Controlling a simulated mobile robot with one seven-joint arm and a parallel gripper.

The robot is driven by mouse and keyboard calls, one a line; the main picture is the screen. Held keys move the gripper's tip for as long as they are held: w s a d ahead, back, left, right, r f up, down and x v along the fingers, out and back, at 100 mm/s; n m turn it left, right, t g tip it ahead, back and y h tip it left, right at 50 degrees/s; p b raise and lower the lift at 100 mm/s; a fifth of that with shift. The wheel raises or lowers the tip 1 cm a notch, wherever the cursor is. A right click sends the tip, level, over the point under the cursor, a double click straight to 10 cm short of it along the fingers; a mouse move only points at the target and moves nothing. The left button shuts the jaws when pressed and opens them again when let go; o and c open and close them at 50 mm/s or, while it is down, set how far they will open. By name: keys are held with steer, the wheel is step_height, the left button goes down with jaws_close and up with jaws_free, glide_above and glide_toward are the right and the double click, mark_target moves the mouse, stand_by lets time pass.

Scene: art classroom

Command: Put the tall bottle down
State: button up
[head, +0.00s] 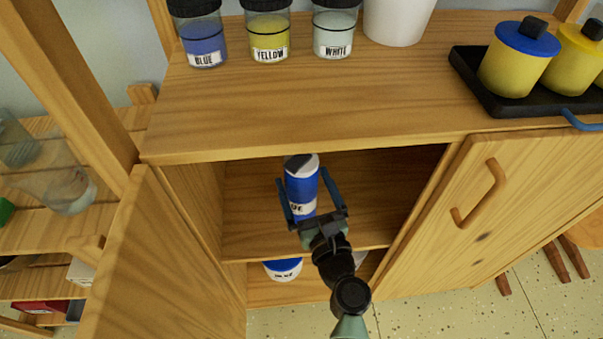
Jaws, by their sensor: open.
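My gripper (303,190) reaches in from the front. Its two fingers are open, one on each side of the bottle. Whether a finger still touches the bottle cannot be told. The bottle's base is partly hidden by my gripper.
The left cabinet door (140,260) stands open; the right door (500,200) has a wooden handle. A blue-and-white container (283,269) sits on the lower shelf. Paint jars (268,38), a white container (397,18) and a black tray (470,75) stand on top. The middle shelf has room on both sides.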

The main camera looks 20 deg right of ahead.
steer(key=s+p, duration=0.1)
steer(key=s, duration=0.9)
steer(key=shift+a, duration=0.45)
